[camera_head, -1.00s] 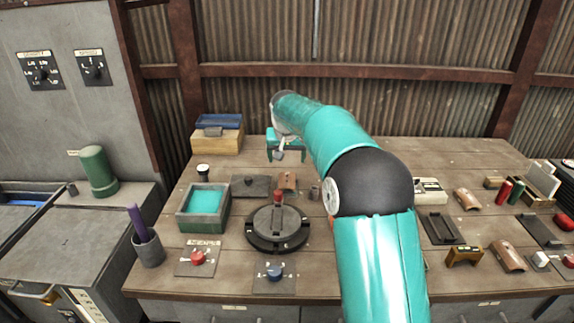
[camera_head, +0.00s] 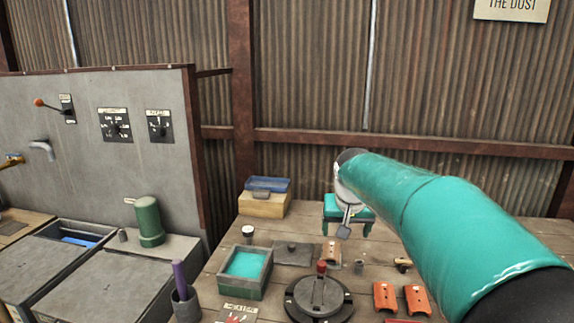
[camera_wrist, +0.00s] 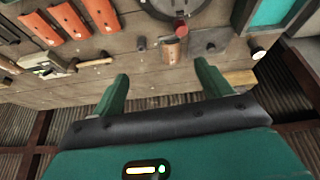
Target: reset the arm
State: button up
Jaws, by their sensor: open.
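My teal arm reaches in from the right in the head view. My gripper (camera_head: 346,228) is at its far end, above the back part of the wooden workbench (camera_head: 225,255). In the wrist view my gripper (camera_wrist: 160,88) shows two green fingers spread apart with nothing between them. Bench planks and the corrugated wall show beyond the fingers.
A teal-lined box (camera_head: 245,268), a round dark device with a red knob (camera_head: 318,298) and orange pieces (camera_head: 385,297) are on the bench. A blue-topped box (camera_head: 264,200) stands at the back. A grey cabinet (camera_head: 110,290) with a green cylinder (camera_head: 149,222) is at left.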

jog(key=s+r, duration=0.1)
jog(key=s, duration=1.6)
jog(key=s+f, duration=0.3)
jog(key=s, duration=0.4)
jog(key=s+f+n, duration=0.1)
jog(key=s+f, duration=0.2)
jog(key=s, duration=0.4)
jog(key=shift+d+t+y, duration=0.4)
jog(key=shift+d, duration=0.05)
